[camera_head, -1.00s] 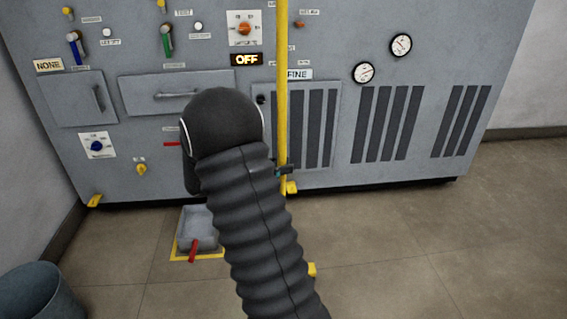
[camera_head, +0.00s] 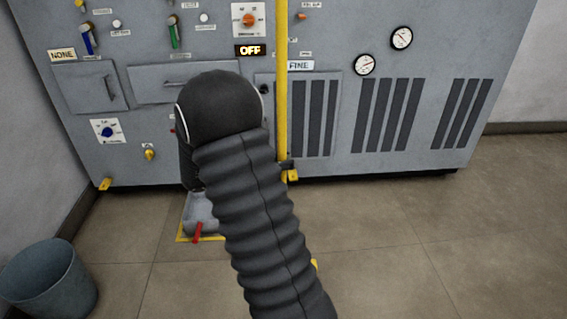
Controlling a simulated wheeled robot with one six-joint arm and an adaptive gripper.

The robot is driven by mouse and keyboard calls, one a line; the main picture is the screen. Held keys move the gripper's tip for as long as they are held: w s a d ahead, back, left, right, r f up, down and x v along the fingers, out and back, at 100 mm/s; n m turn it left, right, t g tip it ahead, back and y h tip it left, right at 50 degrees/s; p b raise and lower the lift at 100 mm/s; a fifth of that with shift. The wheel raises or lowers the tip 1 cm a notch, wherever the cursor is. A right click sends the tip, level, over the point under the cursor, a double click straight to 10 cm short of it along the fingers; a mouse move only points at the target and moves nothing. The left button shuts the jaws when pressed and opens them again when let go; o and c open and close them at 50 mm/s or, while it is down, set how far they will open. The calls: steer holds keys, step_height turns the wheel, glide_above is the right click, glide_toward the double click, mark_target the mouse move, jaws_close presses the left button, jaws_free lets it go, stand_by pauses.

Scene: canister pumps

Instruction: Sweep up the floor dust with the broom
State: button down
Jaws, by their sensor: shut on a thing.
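The broom's yellow handle (camera_head: 282,90) stands nearly upright in front of the grey machine and runs out of the top of the picture. My gripper (camera_head: 286,166) is mostly hidden behind my black arm; its dark fingertips show at the handle, shut on it. The broom's lower end is hidden behind my arm, and I cannot see its bristles. A small yellow piece (camera_head: 314,263) shows at the arm's right edge; I cannot tell what it is. I cannot make out any dust on the visible floor.
A grey dustpan-like tray (camera_head: 202,218) with a red handle sits on a yellow-outlined floor patch, partly behind my arm. A blue-grey bin (camera_head: 50,282) stands at the lower left. The machine (camera_head: 400,150) blocks the back. The tiled floor (camera_head: 430,250) at right is clear.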

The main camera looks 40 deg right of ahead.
mark_target(282, 145)
steer(key=shift+r+p, duration=2.2)
steer(key=shift+r, duration=0.55)
steer(key=shift+f, duration=0.1)
step_height(282, 145, down, 8)
steer(key=b, duration=0.6)
steer(key=shift+b, duration=0.35)
steer(key=shift+w+r, duration=0.1)
steer(key=shift+r, duration=0.15)
